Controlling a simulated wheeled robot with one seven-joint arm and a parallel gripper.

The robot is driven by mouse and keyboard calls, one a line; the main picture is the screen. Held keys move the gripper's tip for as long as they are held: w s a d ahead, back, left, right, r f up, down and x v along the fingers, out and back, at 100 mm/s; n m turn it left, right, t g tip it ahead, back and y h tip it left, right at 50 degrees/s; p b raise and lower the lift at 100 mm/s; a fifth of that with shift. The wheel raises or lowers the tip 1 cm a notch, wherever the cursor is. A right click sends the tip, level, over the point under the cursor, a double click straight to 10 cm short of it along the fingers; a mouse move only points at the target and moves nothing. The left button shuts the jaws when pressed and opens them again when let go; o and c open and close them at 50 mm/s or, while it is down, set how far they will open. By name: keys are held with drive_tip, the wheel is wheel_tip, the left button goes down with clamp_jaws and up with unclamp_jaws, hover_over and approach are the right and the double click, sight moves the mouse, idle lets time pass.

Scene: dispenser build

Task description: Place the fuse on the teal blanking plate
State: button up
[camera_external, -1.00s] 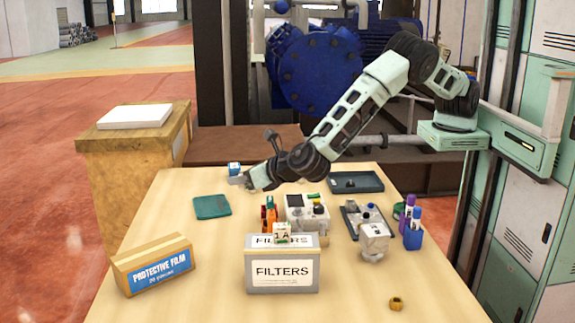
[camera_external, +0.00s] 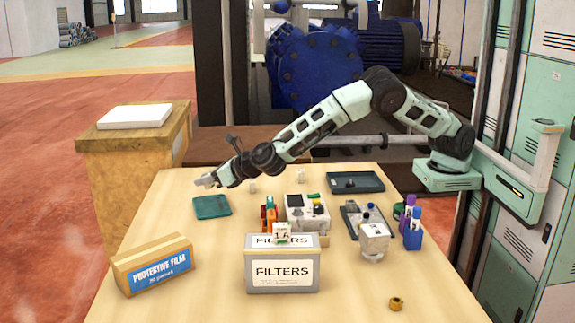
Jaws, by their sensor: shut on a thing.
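The teal blanking plate (camera_external: 212,208) lies flat on the left side of the table. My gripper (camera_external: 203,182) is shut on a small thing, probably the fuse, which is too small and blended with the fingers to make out. The gripper is above and just behind the plate's far edge, apart from it. Nothing is visible on the plate.
A grey FILTERS box (camera_external: 283,290), a protective film box (camera_external: 152,265), a dark tray (camera_external: 355,182) and a pen holder (camera_external: 413,240) surround the middle.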

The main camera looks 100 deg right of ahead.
sight(209, 205)
drive_tip(key=shift+f, duration=2.65)
drive_tip(key=shift+f, duration=0.15)
drive_tip(key=o, duration=0.9)
drive_tip(key=shift+o, duration=0.2)
drive_tip(key=shift+r, duration=0.3)
drive_tip(key=b+v, duration=0.2)
drive_tip(key=v, duration=1)
drive_tip(key=shift+a+f, duration=0.1)
drive_tip(key=shift+f, duration=0.1)
